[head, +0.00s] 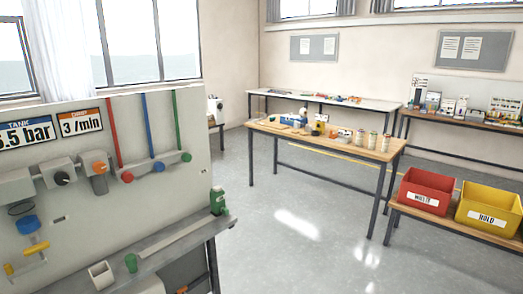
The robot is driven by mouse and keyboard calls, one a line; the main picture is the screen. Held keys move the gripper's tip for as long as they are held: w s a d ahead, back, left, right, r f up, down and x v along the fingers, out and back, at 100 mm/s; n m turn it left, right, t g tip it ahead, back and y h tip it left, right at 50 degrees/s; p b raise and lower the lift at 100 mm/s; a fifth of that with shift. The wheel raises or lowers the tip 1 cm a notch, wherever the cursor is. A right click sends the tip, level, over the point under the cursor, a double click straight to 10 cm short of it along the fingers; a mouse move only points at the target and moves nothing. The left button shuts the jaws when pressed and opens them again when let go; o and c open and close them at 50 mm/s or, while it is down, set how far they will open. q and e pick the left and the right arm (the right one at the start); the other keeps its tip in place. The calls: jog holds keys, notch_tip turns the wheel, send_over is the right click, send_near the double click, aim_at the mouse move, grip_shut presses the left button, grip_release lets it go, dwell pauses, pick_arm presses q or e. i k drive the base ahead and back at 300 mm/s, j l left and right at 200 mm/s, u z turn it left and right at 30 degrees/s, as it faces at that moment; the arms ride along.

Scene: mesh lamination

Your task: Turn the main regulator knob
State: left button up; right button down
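A grey upright panel (150,205) fills the left of the head view. On it are a block with a black knob (62,178), a block with an orange knob (99,168), and a blue round part (28,225) below at the left edge. Red (127,178), blue (158,167) and green (186,157) knobs sit under pipes of matching colours. No label shows which knob is the main regulator. A tank sign (26,133), partly cut off, ends in "5 bar"; the sign beside it (80,122) reads "3 /min". Neither of my grippers is in view.
A grey shelf (180,235) juts out below the panel, with a green bottle (218,201), a white box (101,275) and a green cup (131,263). Tables with small items, a red bin (425,190) and a yellow bin (488,210) stand right. The middle floor is clear.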

aim_at(61, 178)
jog(key=u, duration=1.75)
